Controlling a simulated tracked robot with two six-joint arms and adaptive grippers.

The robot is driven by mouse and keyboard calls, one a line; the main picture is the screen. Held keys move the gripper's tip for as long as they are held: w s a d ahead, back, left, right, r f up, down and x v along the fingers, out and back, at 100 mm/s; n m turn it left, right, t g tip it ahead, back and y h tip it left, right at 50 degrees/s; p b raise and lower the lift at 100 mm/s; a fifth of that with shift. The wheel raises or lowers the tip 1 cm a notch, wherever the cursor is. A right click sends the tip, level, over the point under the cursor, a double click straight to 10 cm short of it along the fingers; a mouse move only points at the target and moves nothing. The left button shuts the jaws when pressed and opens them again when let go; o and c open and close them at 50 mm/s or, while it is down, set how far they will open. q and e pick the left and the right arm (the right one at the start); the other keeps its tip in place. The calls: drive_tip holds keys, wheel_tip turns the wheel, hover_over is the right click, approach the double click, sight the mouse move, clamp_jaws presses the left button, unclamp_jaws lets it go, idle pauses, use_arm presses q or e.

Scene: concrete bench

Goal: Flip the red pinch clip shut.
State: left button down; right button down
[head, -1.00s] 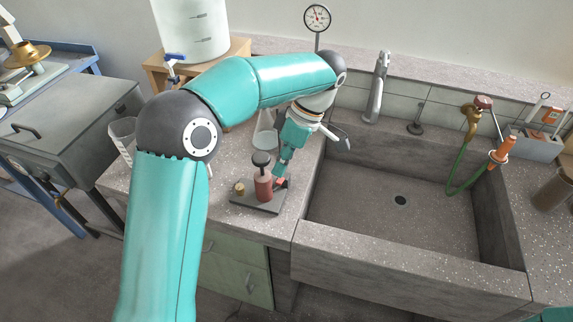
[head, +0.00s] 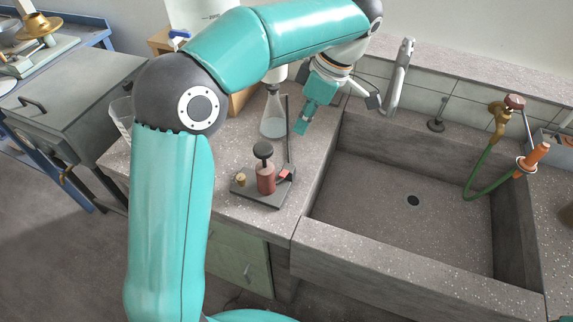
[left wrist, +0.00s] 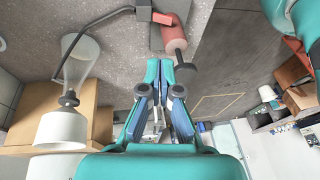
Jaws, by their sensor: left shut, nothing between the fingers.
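The small red pinch clip (head: 286,174) sits at the right side of a dark stand base (head: 262,197), beside a dark red cylinder with a black knob (head: 265,180). In the left wrist view the clip (left wrist: 164,18) is at the top, by the thin dark rod. I cannot tell whether the clip is open or shut. My left gripper (head: 301,127) is shut and empty, above and behind the clip and apart from it. Its closed fingertips also show in the left wrist view (left wrist: 159,66), below the clip and cylinder. My right gripper is not in view.
A conical glass flask (head: 273,118) stands behind the stand, close to the thin upright rod (head: 289,130). A small brass piece (head: 240,179) is on the base's left. The sink (head: 400,220) lies to the right, with a grey tap (head: 401,75) behind.

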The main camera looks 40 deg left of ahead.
sight(282, 174)
use_arm(q)
drive_tip(key=x, duration=0.7)
drive_tip(key=b+x, duration=0.1)
drive_tip(key=x, duration=0.2)
drive_tip(key=shift+s+d+f, duration=0.25)
drive_tip(key=shift+s+f, duration=0.15)
drive_tip(key=shift+s+d+f, duration=0.1)
drive_tip(key=shift+s+f, duration=0.2)
drive_tip(key=shift+f, duration=0.45)
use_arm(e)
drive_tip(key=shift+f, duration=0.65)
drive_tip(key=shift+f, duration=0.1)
